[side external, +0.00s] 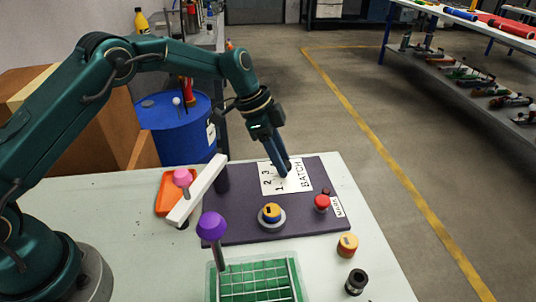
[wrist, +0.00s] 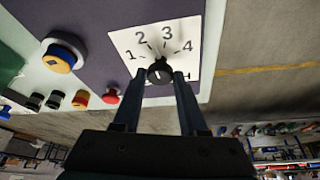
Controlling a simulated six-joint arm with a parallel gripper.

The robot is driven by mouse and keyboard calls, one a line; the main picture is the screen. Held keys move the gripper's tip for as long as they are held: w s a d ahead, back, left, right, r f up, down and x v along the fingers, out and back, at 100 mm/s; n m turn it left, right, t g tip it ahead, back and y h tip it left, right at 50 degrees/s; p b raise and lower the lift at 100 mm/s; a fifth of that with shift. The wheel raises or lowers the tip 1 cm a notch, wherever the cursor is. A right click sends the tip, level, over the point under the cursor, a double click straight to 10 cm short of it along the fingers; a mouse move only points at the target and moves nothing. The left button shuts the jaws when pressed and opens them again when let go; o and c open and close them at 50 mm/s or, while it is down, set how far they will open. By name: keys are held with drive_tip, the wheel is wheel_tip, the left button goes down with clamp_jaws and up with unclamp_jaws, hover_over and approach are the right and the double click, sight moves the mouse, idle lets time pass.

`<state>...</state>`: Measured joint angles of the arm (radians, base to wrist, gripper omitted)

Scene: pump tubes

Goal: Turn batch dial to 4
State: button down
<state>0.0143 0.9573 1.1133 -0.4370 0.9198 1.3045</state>
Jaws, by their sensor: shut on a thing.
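The batch dial (wrist: 158,71) is a small black knob on a white card (wrist: 122,42) printed with 1, 2, 3 and 4 around it. My gripper (wrist: 161,76) is shut on the dial, with one finger on each side of it. A small pale mark shows on the knob, but I cannot tell which number it points to. In the side view my gripper (side external: 285,172) reaches down to the card (side external: 303,172), which reads BATCH, and its fingers hide the dial. The card lies on a dark purple panel (side external: 240,228).
A red button (side external: 322,203) stands right of the card, and a yellow-and-blue knob (side external: 271,213) in front. A white bar (side external: 197,190), a purple-topped post (side external: 212,228) and a green grid tray (side external: 255,283) are nearer my base. An orange tray (side external: 168,197) sits at left.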

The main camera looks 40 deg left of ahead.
drive_tip(key=shift+w+a+m+g, duration=0.15)
drive_tip(key=shift+m+g, duration=0.45)
drive_tip(key=shift+m, duration=1.2)
drive_tip(key=shift+c, duration=2.3)
unclamp_jaws()
drive_tip(key=shift+v, duration=2.55)
drive_tip(key=shift+f, duration=0.1)
